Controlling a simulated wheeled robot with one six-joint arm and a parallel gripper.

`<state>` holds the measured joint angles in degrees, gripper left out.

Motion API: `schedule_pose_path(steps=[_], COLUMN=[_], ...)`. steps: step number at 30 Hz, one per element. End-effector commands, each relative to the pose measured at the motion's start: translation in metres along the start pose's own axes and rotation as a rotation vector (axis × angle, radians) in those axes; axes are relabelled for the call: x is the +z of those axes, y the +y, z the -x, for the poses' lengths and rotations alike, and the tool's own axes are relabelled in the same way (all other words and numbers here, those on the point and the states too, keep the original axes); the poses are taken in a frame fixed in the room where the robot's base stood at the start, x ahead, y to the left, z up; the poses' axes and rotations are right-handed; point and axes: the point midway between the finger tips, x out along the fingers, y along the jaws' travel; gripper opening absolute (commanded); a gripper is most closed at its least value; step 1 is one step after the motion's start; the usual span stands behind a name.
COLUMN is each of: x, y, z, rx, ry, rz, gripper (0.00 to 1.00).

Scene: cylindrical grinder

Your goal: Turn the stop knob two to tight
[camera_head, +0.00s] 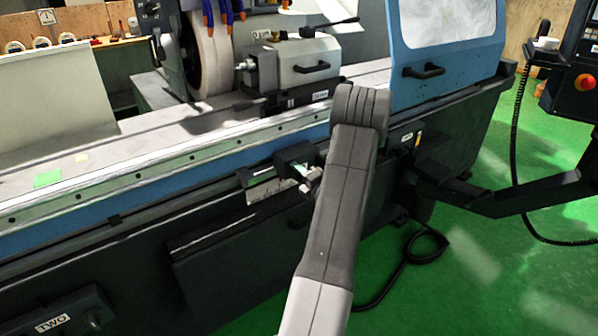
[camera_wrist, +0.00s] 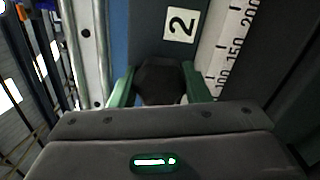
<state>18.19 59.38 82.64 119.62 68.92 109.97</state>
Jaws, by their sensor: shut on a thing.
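The stop knob two is the dark, faceted knob (camera_wrist: 160,78) in the middle of the wrist view, just below a white label with a "2" (camera_wrist: 181,23). My gripper (camera_wrist: 159,84) has its two green fingers on either side of the knob and is shut on it. The gripper body hides the near part of the knob. In the head view my gripper (camera_head: 303,171) is at the front rail of the machine, beside the scale (camera_head: 270,189). My arm covers part of this area, and I cannot make out the knob there.
A white scale strip (camera_wrist: 232,45) runs along the right of the knob in the wrist view. In the head view, the machine's blue door (camera_head: 445,45) stands behind my arm. A dark support arm (camera_head: 500,197) reaches in from the right. Green floor (camera_head: 470,285) is open at lower right.

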Motion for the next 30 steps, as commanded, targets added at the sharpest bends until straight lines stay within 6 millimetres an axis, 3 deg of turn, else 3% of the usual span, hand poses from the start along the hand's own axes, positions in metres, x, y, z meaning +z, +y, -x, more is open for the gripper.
schedule_pose_path(steps=[17,18,21,30], x=[0.0008,0.0008,0.0007,0.0004], y=[-0.0004,-0.0004,-0.0004,-0.0003], z=[0.0004,0.0004,0.0003,0.0011], rx=[-0.001,-0.001,-0.001,-0.001], ry=[-0.002,-0.002,-0.002,-0.001], rz=[-0.037,-0.037,-0.036,-0.035], gripper=[0.20,0.45,0.64,0.65])
